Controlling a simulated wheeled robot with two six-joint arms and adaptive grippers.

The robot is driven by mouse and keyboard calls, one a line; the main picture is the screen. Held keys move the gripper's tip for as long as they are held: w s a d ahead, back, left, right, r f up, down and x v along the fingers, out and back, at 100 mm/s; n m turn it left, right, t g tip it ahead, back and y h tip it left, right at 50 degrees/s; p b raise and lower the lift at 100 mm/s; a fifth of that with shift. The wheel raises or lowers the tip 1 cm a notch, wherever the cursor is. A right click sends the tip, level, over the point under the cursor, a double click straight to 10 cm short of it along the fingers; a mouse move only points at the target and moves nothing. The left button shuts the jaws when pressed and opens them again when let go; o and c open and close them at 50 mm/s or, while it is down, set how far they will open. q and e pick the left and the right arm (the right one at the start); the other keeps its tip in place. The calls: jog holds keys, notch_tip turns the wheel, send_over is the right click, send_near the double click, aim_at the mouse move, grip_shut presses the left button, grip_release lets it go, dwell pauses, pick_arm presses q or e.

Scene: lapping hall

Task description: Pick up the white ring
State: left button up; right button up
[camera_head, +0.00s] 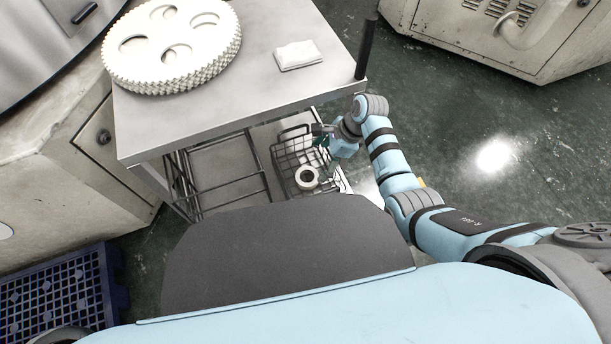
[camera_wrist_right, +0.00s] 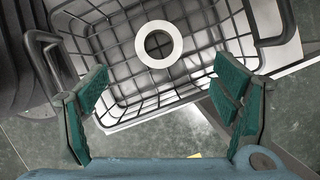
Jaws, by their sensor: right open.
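The white ring (camera_head: 308,178) lies in a dark wire basket (camera_head: 281,163) on the lower shelf of the cart. In the right wrist view the ring (camera_wrist_right: 140,46) rests on the basket floor, near the far part of the basket (camera_wrist_right: 110,62). My right gripper (camera_head: 322,138) is over the basket, at its right side in the head view. In the right wrist view its two green-padded fingers (camera_wrist_right: 163,100) are spread wide with nothing between them. The ring is beyond the fingertips, apart from them. My left gripper does not show.
The cart's upper shelf (camera_head: 240,105) carries stacked white toothed discs (camera_head: 172,45) and a folded white cloth (camera_head: 298,55). A dark post (camera_head: 366,45) rises at its right corner. Basket handles (camera_wrist_right: 270,25) stand up at both sides. Green floor (camera_head: 480,110) is clear to the right.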

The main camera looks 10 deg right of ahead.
aim_at(309, 180)
jog(key=x, duration=0.1)
jog(key=b+x, duration=0.1)
jog(key=x, duration=0.2)
jog(key=shift+s+d+f+b, duration=0.1)
jog(key=shift+d+f+b, duration=0.05)
jog(key=shift+d+b, duration=0.15)
jog(key=b+x, duration=0.4)
jog(key=x, duration=0.1)
jog(key=shift+a+f, duration=0.15)
jog(key=shift+a, duration=0.25)
jog(key=shift+c, duration=2)
jog(key=c, duration=1)
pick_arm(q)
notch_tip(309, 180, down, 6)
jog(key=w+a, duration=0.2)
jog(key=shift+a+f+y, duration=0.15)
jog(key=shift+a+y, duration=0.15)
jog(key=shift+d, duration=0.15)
